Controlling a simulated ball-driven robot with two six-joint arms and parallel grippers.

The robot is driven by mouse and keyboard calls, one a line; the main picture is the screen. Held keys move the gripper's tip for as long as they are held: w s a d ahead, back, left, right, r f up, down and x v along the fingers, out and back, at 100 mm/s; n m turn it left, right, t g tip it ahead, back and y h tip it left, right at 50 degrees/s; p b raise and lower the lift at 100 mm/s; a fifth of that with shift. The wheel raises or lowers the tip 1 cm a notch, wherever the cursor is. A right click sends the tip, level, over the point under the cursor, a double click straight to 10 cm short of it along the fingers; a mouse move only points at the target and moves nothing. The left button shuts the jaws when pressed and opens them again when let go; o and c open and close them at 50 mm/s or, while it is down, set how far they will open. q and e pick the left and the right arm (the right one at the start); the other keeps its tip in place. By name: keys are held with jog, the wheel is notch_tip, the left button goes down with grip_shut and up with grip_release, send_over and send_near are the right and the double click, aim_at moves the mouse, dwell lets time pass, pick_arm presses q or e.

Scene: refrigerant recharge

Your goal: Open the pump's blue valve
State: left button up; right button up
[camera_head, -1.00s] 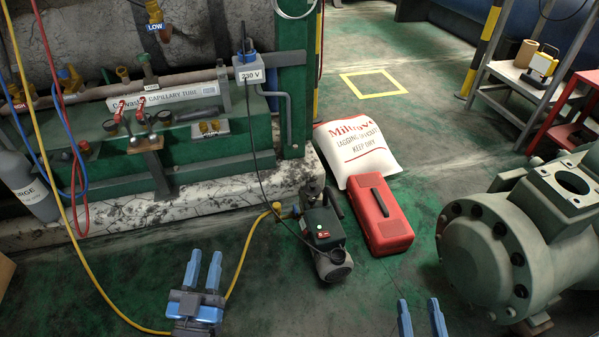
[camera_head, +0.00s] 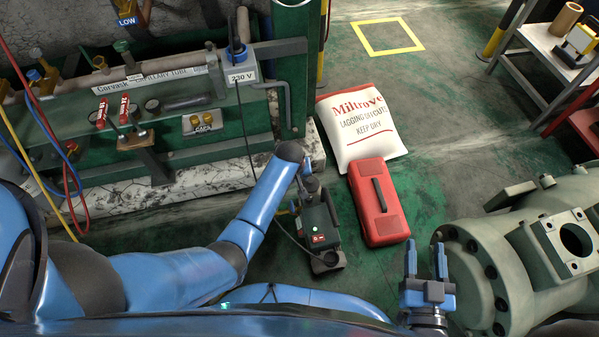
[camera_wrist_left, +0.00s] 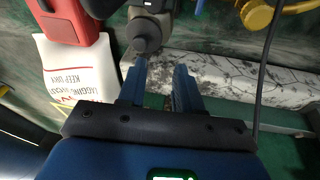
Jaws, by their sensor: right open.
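The dark green pump (camera_head: 318,228) stands on the floor in the head view, right of the plinth. I cannot make out its blue valve in either view. A yellow fitting (camera_wrist_left: 258,14) shows to the right. My right gripper (camera_head: 426,248) is open and empty, at the lower right beside the green compressor.
A red toolbox (camera_head: 379,205) and a white sack (camera_head: 360,125) lie right of the pump. The green compressor (camera_head: 480,270) stands at the right. A cable (camera_head: 243,125) hangs from the 230 V box (camera_head: 240,72). The pale plinth (camera_head: 215,183) runs behind the pump.

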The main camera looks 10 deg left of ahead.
aim_at(292, 206)
pick_arm(q)
jog(key=s+g, duration=0.1)
jog(key=s+a+f+n+g, duration=0.1)
jog(key=s, duration=0.1)
jog(key=s+f+g, duration=0.1)
jog(key=s, duration=0.1)
jog(key=shift+s+a+f+y, duration=0.1)
jog(key=shift+a+f+y, duration=0.1)
jog(key=shift+y, duration=0.2)
jog(key=shift+n, duration=0.3)
notch_tip(292, 206, down, 9)
jog(key=b, duration=1)
jog(key=shift+r, duration=0.35)
jog(key=shift+p, duration=0.3)
pick_arm(e)
notch_tip(292, 206, down, 10)
jog(key=shift+w+r, duration=0.25)
pick_arm(q)
jog(key=shift+f, duration=0.15)
grip_shut()
